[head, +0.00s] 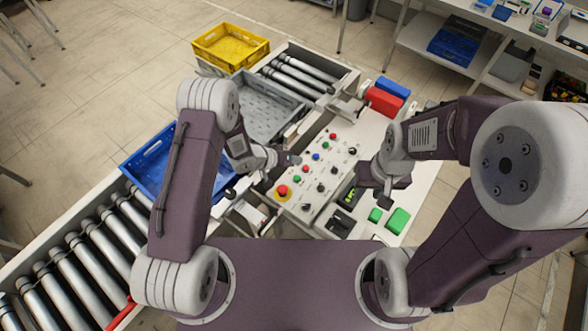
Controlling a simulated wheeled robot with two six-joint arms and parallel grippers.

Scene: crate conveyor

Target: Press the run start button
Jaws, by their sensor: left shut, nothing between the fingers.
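A light grey control panel (322,170) sits in front of me, with rows of small red, green, blue and black buttons and knobs. Two green buttons show, a farther one (325,143) and a nearer one (298,178). Labels are too small to read, so I cannot tell which is run start. A large red mushroom button (282,191) sits on a yellow ring at the near left. My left gripper (293,159) is shut and empty at the panel's left edge, near the buttons; contact cannot be told. My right gripper (384,197) hangs at the panel's right, its fingers unclear.
Red (384,101) and blue (393,88) boxes lie behind the panel. Green blocks (398,220) and a black tray (341,222) lie near my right gripper.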

